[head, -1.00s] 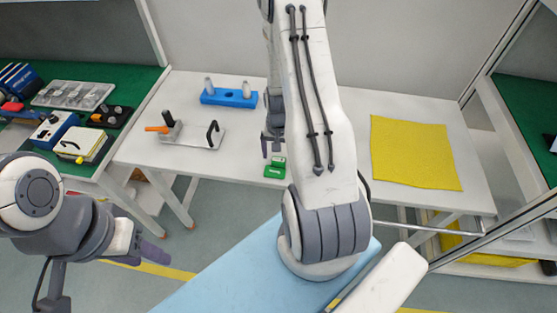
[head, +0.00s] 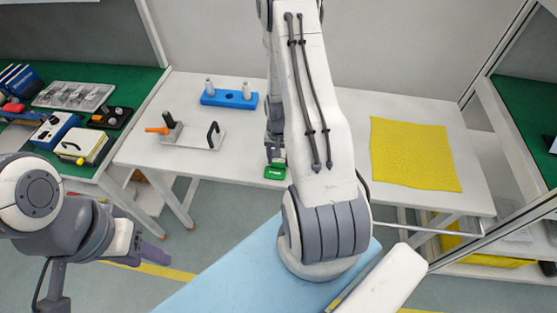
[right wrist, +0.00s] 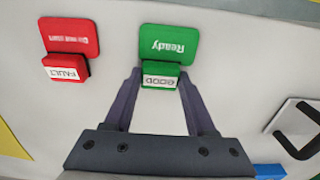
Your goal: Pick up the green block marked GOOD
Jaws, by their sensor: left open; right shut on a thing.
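The green block marked GOOD (right wrist: 160,81) is between the fingertips of my right gripper (right wrist: 160,84) in the right wrist view. The gripper is shut on it. The block is at the edge of a green plate marked Ready (right wrist: 168,46); I cannot tell whether it is lifted. In the head view my right gripper (head: 275,157) is low over the white table, close behind the green plate (head: 275,172), partly hidden by my arm. My left gripper (head: 150,252) is open and empty, in front of the table at the left.
A red FAULT block (right wrist: 66,67) with its red plate (right wrist: 70,35) lies beside the green one. A blue block with pegs (head: 229,99), a grey plate with handles (head: 190,137) and a yellow cloth (head: 414,153) lie on the white table (head: 340,110).

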